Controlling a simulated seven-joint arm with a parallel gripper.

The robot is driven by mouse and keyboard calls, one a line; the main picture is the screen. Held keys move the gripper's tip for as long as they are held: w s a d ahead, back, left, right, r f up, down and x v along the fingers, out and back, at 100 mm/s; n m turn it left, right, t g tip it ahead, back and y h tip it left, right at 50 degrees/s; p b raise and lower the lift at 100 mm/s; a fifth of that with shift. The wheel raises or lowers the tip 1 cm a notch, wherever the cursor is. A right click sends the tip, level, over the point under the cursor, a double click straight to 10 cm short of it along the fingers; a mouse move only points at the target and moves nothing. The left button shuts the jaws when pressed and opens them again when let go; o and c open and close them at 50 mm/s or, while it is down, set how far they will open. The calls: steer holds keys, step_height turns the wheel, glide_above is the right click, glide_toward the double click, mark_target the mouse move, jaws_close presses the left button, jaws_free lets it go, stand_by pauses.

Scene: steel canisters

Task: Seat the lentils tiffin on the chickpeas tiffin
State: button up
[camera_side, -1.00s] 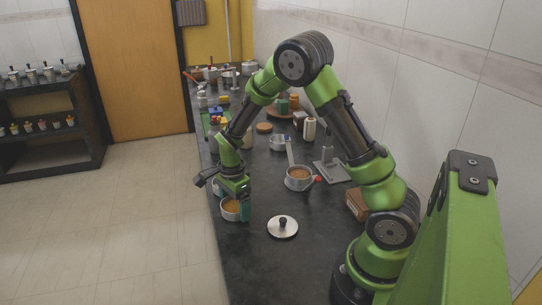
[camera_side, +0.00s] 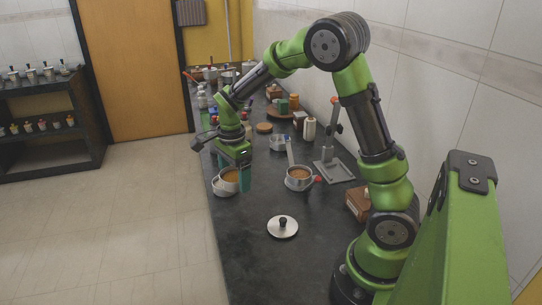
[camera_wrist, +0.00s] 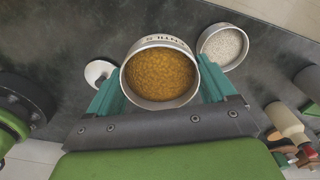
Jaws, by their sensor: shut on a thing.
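The lentils tiffin (camera_wrist: 160,77) is a round steel tin full of orange-brown lentils, with lettering on its rim. It also shows in the side view (camera_side: 230,176). My gripper (camera_wrist: 160,88) is shut on it, one teal finger on each side, and holds it roughly level. A second steel tin (camera_wrist: 223,46) with pale grainy contents stands on the counter beyond it, to its right in the wrist view.
A lid with a black knob (camera_side: 283,227) lies on the dark counter (camera_side: 262,262). A pan with brownish contents (camera_side: 298,179) and a grey stand (camera_side: 333,171) are to the right. Bottles and jars crowd the back. The front counter is mostly clear.

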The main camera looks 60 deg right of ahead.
steer(key=s+d+m, duration=0.3)
steer(key=s+d, duration=0.2)
steer(key=d, duration=0.5)
steer(key=s+d+m, duration=0.3)
steer(key=s+d, duration=0.2)
steer(key=d, duration=0.6)
steer(key=shift+a+f, duration=0.2)
steer(key=shift+f, duration=1)
steer(key=shift+a+f, duration=0.15)
steer(key=shift+f, duration=1)
steer(key=shift+f, duration=0.55)
steer(key=o, duration=0.9)
steer(key=shift+o, duration=0.2)
steer(key=shift+r, duration=3)
